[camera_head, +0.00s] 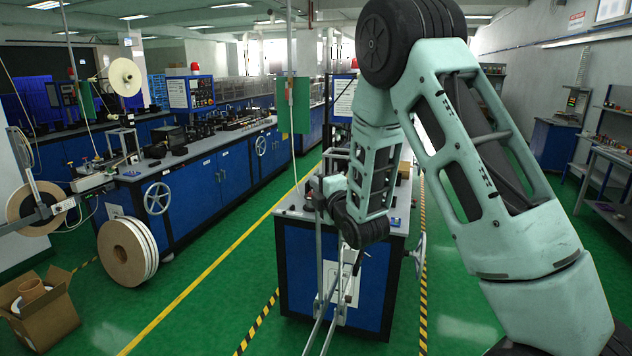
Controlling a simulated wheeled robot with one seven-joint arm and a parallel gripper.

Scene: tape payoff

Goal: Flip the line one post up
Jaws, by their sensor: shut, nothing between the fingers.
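My arm comes from the lower right, bends at the top and reaches down to the front of a blue cabinet (298,262) with a grey top. My gripper (356,264) is small and dark below the wrist. It appears shut and empty, in front of the cabinet's face, near a white plate (338,284) and pale metal rails (321,300). My wrist hides part of the cabinet's top and front. Which part is the line one post is not clear. Upright poles with green panels stand at the middle (293,105) and the left (86,103).
A long blue machine line (205,185) with handwheels runs along the left. Tape reels (127,252) and an open cardboard box (42,310) stand on the floor at the left. The green floor with a yellow line (215,272) is clear between them and the cabinet. Shelves (607,165) stand at the right.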

